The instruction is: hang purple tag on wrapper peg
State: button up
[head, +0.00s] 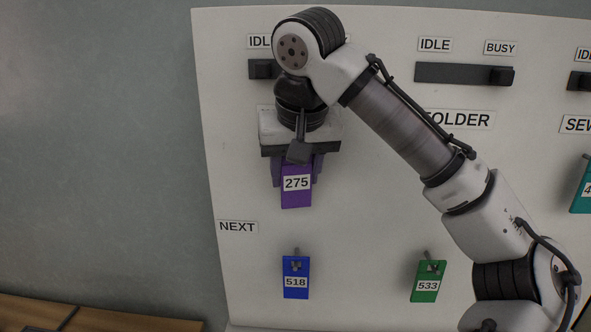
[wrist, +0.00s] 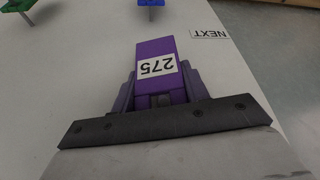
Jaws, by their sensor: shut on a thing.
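The purple tag (head: 297,194) bears the number 275 on a white label. My gripper (head: 297,170) is shut on its upper part and holds it in front of the white board, in the upper left area. The tag also shows in the wrist view (wrist: 158,65), between the two fingers (wrist: 160,98). My arm and gripper cover the board behind them, including part of the upper left labels. I see no peg at the tag and no label reading wrapper; whether the tag touches anything behind it I cannot tell.
A blue tag 518 (head: 296,277) hangs on a peg below, beside a NEXT label (head: 237,227). A green tag 533 (head: 428,281) hangs to its right. Sliders (head: 465,74) line the board's top. A teal tag (head: 581,185) is at the right edge.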

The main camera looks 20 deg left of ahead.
jog(key=o, duration=1.3)
